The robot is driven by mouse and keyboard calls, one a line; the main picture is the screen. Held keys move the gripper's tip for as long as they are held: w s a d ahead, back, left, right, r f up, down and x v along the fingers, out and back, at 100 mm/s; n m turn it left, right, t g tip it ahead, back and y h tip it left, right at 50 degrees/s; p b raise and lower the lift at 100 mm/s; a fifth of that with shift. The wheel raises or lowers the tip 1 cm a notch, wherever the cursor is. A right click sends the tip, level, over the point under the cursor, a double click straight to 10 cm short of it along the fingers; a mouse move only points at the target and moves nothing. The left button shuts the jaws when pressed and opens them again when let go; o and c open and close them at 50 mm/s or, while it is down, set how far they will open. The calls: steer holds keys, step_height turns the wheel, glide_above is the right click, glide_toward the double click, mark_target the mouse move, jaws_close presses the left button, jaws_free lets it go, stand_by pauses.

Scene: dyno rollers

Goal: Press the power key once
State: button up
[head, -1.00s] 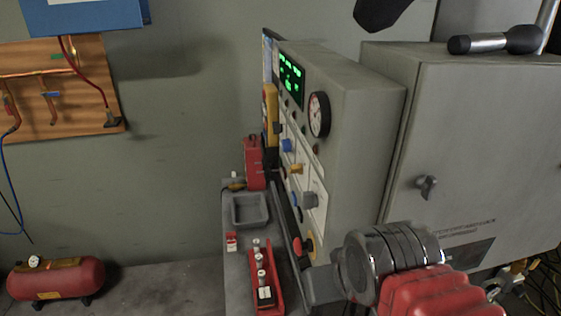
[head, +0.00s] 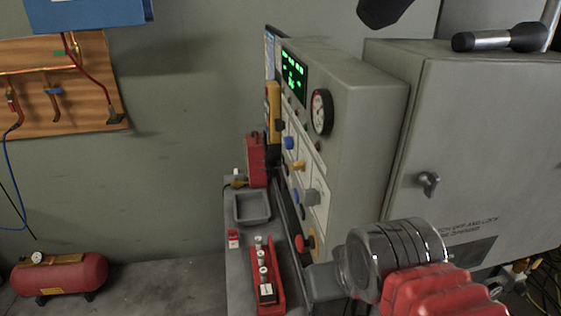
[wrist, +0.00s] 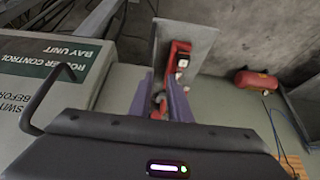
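A grey control panel (head: 352,140) stands at the center of the head view, its face turned left and seen at a steep angle. Its face carries a lit green display (head: 294,77), blue, yellow and grey knobs, and a red button (head: 299,243) low down. A yellow handheld unit (head: 273,110) hangs at its far edge. I cannot tell which control is the power key. My gripper's lavender fingers (wrist: 160,99) show apart in the wrist view, with nothing visibly held. They point toward the bench with the red tray (head: 266,296). In the head view my arm hides the panel's lower right.
A grey bench (head: 240,268) in front of the panel holds a grey dish (head: 252,220), a red box (head: 255,160) and a small red-and-white item (head: 233,239). A grey cabinet (head: 480,150) stands at right. A red tank (head: 60,276) lies on open floor at left.

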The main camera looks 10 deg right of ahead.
jaws_close()
stand_by(1.4)
